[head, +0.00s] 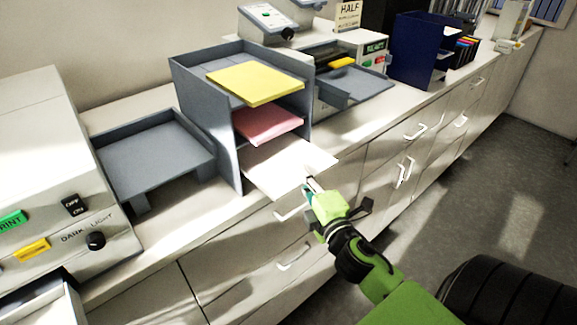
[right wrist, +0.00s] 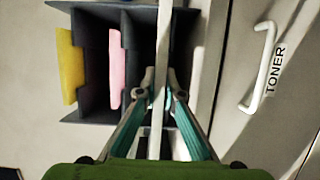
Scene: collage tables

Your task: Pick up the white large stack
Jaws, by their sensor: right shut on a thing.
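The white large stack (head: 283,166) lies in the lowest level of a grey paper shelf (head: 188,98) and sticks out over its front. My right gripper (head: 311,184) is at the front corner of the white stack. In the right wrist view the right gripper (right wrist: 161,84) has its two fingers on either side of the white stack (right wrist: 160,120), seen edge-on, and is shut on it. The back part of the stack is hidden inside the shelf. My left gripper is not in view.
A pink stack (head: 268,124) and a yellow stack (head: 255,83) sit on the levels above. A grey tray (head: 155,155) and a copier (head: 55,170) stand to the left. Cabinet handles (head: 295,257) stick out below the counter.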

